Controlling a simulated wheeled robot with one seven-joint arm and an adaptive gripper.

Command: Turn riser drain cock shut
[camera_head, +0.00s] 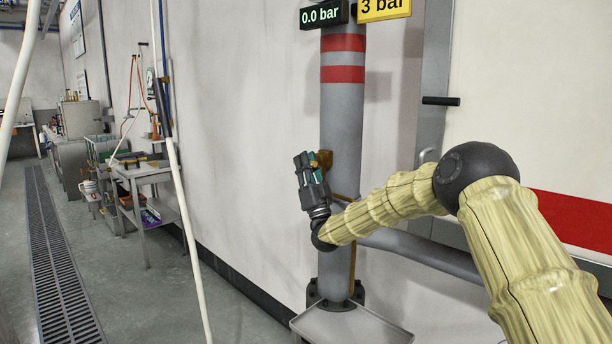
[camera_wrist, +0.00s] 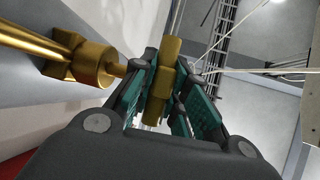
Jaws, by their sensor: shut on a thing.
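The riser (camera_head: 342,115) is a grey upright pipe with two red bands, in the middle of the head view. A brass drain cock (camera_head: 325,158) sits on it at mid-height, partly hidden by my gripper (camera_head: 309,170). In the wrist view, the brass cock body (camera_wrist: 90,62) lies to the left, with a pipe running off to the upper left. My gripper (camera_wrist: 170,88) is shut on the cock's brass handle (camera_wrist: 170,50), which stands between the green-padded fingers. How far the cock is turned is hard to tell.
A display (camera_head: 324,14) reads 0.0 bar beside a yellow 3 bar sign (camera_head: 384,9). A grey tray (camera_head: 350,328) lies below the riser. A dark handle (camera_head: 441,101) juts out at right. A steel trolley (camera_head: 150,172) stands left; floor between is clear.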

